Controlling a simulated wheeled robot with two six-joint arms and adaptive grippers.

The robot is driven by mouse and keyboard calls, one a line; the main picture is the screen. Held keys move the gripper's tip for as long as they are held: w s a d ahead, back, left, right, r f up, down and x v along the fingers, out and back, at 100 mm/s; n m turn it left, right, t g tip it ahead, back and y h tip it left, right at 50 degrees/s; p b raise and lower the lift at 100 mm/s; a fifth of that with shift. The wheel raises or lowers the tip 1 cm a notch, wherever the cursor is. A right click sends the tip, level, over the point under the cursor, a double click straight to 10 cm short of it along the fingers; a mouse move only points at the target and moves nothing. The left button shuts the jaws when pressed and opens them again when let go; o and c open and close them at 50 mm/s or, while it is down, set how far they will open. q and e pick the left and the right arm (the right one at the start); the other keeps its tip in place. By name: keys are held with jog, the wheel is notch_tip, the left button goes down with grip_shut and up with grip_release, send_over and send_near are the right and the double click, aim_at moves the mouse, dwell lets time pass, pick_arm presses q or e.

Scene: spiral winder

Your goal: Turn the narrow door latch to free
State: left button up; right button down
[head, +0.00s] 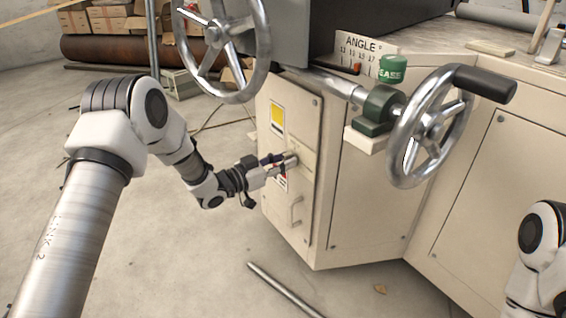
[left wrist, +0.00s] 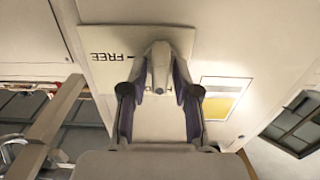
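The door latch (left wrist: 160,68) is a small pale grey piece on a light plate (left wrist: 108,72) marked FREE with an arrow line, in the left wrist view. My left gripper (left wrist: 160,80) reaches over it, one finger on each side. Its purple inner pads show, and the fingers look open around the latch; contact at the tips is hard to judge. In the head view my left gripper (head: 287,163) is at the cream cabinet door (head: 300,116), and its fingers largely hide the latch. My right gripper is out of view.
A yellow label (head: 277,117) is above the latch and a door handle (head: 296,211) below it. Handwheels (head: 431,126) and (head: 222,40) stick out above and to the right. A metal bar (head: 283,289) lies on the floor. The floor left of the cabinet is mostly clear.

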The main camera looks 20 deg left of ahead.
pick_arm(q)
grip_shut()
jog(key=shift+m, duration=0.3)
jog(key=m+p, duration=0.2)
jog(key=m, duration=0.3)
jog(key=m+p, duration=0.2)
jog(key=m, duration=0.4)
jog(key=m+p, duration=0.3)
jog(key=m, duration=0.3)
jog(key=shift+s+d+f, duration=0.15)
jog(key=shift+d+f, duration=0.05)
jog(key=shift+f, duration=0.05)
jog(key=shift+m, duration=0.3)
jog(key=o, duration=0.6)
grip_release()
jog(key=shift+c, duration=0.2)
